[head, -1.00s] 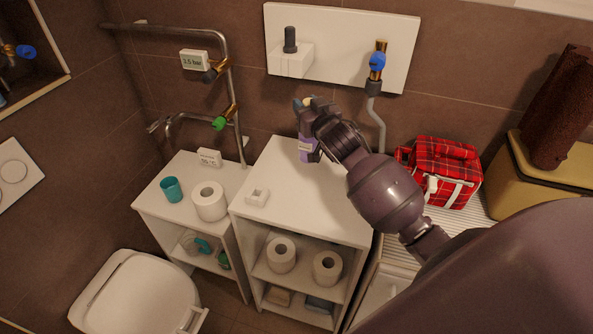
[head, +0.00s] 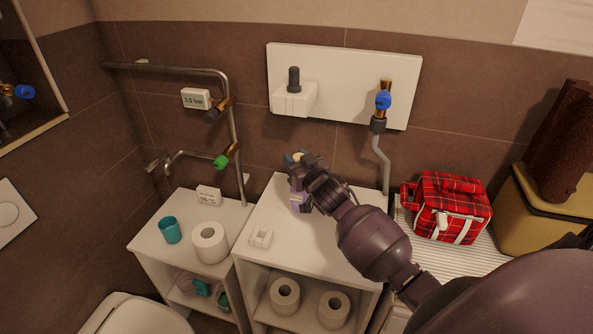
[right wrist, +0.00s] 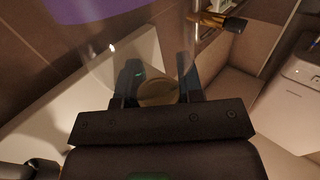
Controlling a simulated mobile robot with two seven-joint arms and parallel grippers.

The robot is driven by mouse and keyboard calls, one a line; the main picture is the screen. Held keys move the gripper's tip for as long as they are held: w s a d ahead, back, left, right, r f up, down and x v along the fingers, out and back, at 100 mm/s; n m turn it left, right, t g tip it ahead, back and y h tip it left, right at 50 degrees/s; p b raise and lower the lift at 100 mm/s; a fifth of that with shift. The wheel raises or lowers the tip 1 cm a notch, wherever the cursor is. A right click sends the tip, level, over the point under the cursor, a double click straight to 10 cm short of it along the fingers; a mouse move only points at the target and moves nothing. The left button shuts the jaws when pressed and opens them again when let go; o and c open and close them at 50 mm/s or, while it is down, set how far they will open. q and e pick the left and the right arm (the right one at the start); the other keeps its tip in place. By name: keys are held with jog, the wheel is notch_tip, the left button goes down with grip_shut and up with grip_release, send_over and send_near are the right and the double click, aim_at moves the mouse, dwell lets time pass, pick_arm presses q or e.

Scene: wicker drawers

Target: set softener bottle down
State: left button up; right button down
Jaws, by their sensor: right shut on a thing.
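The softener bottle (head: 297,201) is purple and looks upright at the top of the middle white shelf unit (head: 318,235), near its back left corner. I cannot tell whether its base touches the surface. My right gripper (head: 299,166) is shut on the upper end of the bottle and hides part of it. In the right wrist view, a round cap (right wrist: 158,93) lies between the two fingers of the right gripper. My left gripper is in neither view.
A small white holder (head: 261,237) is on the same top. Left of it are a toilet roll (head: 210,244) and teal cup (head: 170,230) on a lower unit. Right is a red plaid bag (head: 450,208). A pipe with a blue valve (head: 383,100) is behind.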

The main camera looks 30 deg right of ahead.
jog(key=shift+f, duration=1.6)
jog(key=c, duration=0.8)
grip_release()
jog(key=shift+f, duration=0.1)
jog(key=shift+o, duration=0.2)
jog(key=shift+r, duration=0.2)
jog(key=s+a, duration=0.1)
jog(key=s, duration=1.1)
jog(key=shift+b, duration=0.35)
